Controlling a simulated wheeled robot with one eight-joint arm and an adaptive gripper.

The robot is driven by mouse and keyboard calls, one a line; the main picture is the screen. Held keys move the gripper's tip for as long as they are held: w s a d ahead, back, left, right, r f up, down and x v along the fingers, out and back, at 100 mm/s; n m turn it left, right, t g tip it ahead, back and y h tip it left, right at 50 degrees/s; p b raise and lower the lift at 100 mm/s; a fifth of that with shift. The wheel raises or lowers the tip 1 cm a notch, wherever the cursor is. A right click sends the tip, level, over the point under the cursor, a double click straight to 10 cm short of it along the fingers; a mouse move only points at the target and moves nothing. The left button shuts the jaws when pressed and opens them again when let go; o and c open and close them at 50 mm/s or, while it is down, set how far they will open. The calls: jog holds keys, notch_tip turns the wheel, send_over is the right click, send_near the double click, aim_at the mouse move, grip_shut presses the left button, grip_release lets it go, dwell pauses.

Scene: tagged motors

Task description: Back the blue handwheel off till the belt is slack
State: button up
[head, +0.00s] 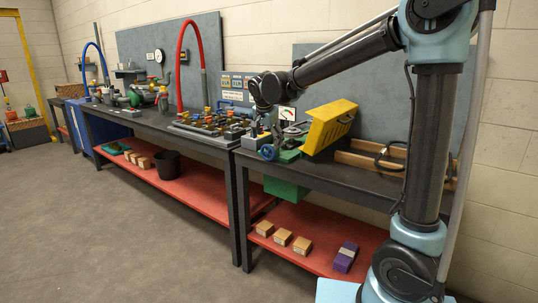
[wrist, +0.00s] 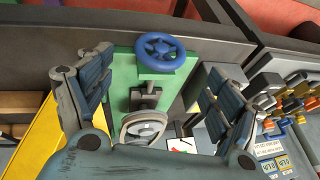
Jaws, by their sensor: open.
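The blue handwheel (head: 267,152) sticks out at the front of a green-based unit near the bench's front edge. In the wrist view the handwheel (wrist: 160,47) is at upper middle, in front of the green base (wrist: 122,78). My gripper (head: 277,127) is above and behind the wheel in the head view. A white dial card (head: 288,114) stands behind the unit.
A raised yellow guard (head: 330,125) stands close on the right of the unit. A tray of several small parts (head: 205,127) lies to the left. Boxes and a purple block (head: 345,257) sit on the red lower shelf. The floor in front is clear.

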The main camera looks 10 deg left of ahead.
aim_at(268, 147)
jog(key=x, duration=0.8)
jog(key=shift+w+f, duration=0.1)
jog(key=shift+f, duration=0.15)
jog(key=c, duration=1.1)
